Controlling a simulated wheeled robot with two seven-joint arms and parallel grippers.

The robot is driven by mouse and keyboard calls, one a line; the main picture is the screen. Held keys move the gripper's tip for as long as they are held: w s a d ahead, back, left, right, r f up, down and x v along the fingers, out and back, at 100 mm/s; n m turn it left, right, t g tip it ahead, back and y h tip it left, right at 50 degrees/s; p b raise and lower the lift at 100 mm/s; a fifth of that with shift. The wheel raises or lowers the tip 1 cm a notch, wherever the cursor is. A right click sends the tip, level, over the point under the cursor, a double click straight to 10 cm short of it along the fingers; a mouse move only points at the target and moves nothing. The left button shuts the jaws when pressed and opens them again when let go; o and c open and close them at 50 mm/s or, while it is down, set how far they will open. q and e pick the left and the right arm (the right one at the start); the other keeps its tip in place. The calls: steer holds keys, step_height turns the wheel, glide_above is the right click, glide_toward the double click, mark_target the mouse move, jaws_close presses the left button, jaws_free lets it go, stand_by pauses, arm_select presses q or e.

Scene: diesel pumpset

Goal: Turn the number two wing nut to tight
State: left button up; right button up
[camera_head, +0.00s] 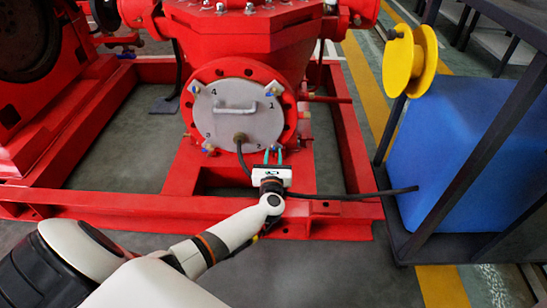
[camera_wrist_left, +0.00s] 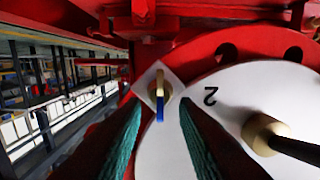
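The round grey cover plate (camera_head: 238,112), numbered 1 to 4, sits on the red pump flange (camera_head: 226,68). The number two wing nut (camera_wrist_left: 158,92) is at the plate's edge beside the printed 2. Its gold and blue wings stand roughly upright in the left wrist view, on a pale diamond-shaped base. In the head view it is hard to make out behind my gripper. My left gripper (camera_head: 273,155) is open, its teal fingers pointing at the plate's lower right. In the left wrist view the fingers (camera_wrist_left: 160,112) lie either side of the nut, with gaps. My right gripper is out of view.
A black hose (camera_head: 350,195) runs from the plate's fitting (camera_head: 240,138) past my left gripper to the blue box (camera_head: 450,150). Other wing nuts (camera_head: 272,90) sit around the plate. Red frame beams (camera_head: 345,150) surround the pump. A yellow reel (camera_head: 410,60) stands right.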

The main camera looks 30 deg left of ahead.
arm_select(q)
steer(key=shift+w+a, duration=0.35)
steer(key=shift+w, duration=0.2)
jaws_close()
